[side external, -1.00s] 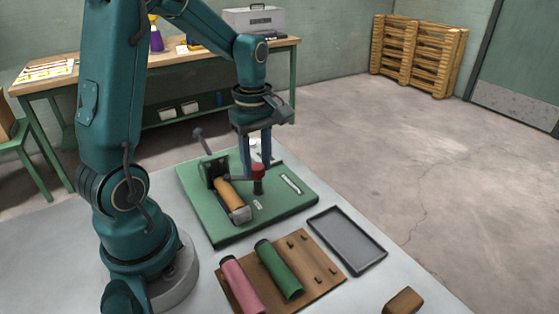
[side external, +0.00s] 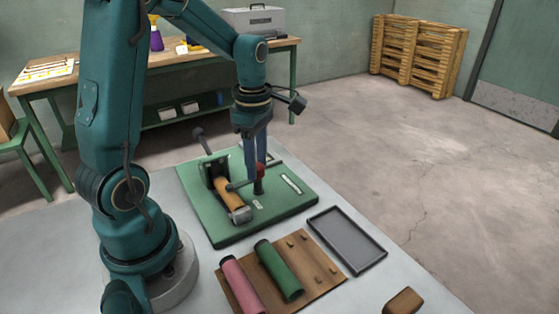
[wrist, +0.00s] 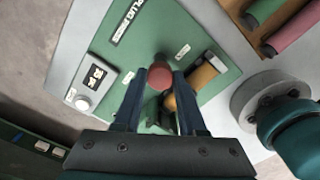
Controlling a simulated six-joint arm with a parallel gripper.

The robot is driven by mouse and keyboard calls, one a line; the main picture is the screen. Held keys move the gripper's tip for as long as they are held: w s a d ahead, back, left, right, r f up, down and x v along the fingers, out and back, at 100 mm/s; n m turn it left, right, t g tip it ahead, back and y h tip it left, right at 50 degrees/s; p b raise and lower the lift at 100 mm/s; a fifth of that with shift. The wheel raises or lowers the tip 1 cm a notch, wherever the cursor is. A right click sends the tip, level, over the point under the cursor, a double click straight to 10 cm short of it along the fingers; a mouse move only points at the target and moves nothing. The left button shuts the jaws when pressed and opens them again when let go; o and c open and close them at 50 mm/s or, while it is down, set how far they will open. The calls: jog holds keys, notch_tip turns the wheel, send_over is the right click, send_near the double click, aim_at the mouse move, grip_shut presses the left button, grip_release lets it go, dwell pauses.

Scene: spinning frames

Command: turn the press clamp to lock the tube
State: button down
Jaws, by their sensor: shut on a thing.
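The press clamp's red knob (side external: 260,171) stands on a dark post on the green base plate (side external: 285,205). It shows between my fingertips in the wrist view (wrist: 160,76). My gripper (side external: 256,170) points down and is shut on the red knob. A dark clamp bar (side external: 238,185) runs from the post toward the orange tube (side external: 228,194), its end at or over the tube's edge; contact is unclear. The tube lies in a holder with a dark upright block at its far end and a grey block at its near end. It also shows in the wrist view (wrist: 203,76).
A brown rack (side external: 312,290) in front holds a pink tube (side external: 242,285) and a green tube (side external: 279,270). An empty grey tray (side external: 347,241) lies to the right. A brown block (side external: 403,302) lies at the front edge.

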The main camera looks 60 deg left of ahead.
aim_at(259, 167)
dwell(0.3)
jog(key=shift+c, duration=2.3)
grip_release()
jog(key=shift+r, duration=2.6)
jog(key=shift+w+d+r, duration=0.15)
jog(key=shift+d+r, duration=0.1)
jog(key=s+d+r+m+t, duration=0.1)
jog(key=s+d+m, duration=0.3)
jog(key=m, duration=0.8)
jog(key=s+d+r+m+t, duration=0.1)
jog(key=s+d+m+t, duration=0.3)
jog(key=d+m, duration=0.3)
jog(key=m, duration=0.5)
jog(key=shift+s+r+m+t, duration=0.25)
jog(key=shift+r+m+t, duration=0.05)
jog(key=shift+r+m, duration=0.1)
